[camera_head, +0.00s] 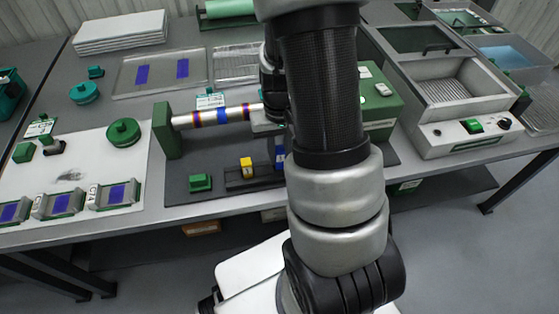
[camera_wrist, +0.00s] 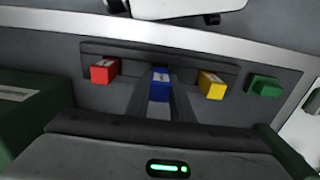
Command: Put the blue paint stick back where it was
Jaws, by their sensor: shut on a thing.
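The blue paint stick (camera_wrist: 160,84) is between the two grey fingers of my gripper (camera_wrist: 160,96) in the wrist view, and they are shut on it. It lines up between a red stick (camera_wrist: 104,70) and a yellow stick (camera_wrist: 211,84) at the dark rack (camera_wrist: 215,62). I cannot tell whether its lower end touches the rack. In the head view a sliver of the blue stick (camera_head: 280,153) shows beside my arm. The yellow stick (camera_head: 246,163) stands in the rack (camera_head: 235,182) to its left. My arm hides the gripper and red stick there.
A green block (camera_head: 200,182) sits left of the rack. Behind is a banded metal tube (camera_head: 218,116) between a green upright (camera_head: 166,130) and a green box (camera_head: 380,103). A grey machine (camera_head: 450,110) stands at right. The table's front edge is close to the rack.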

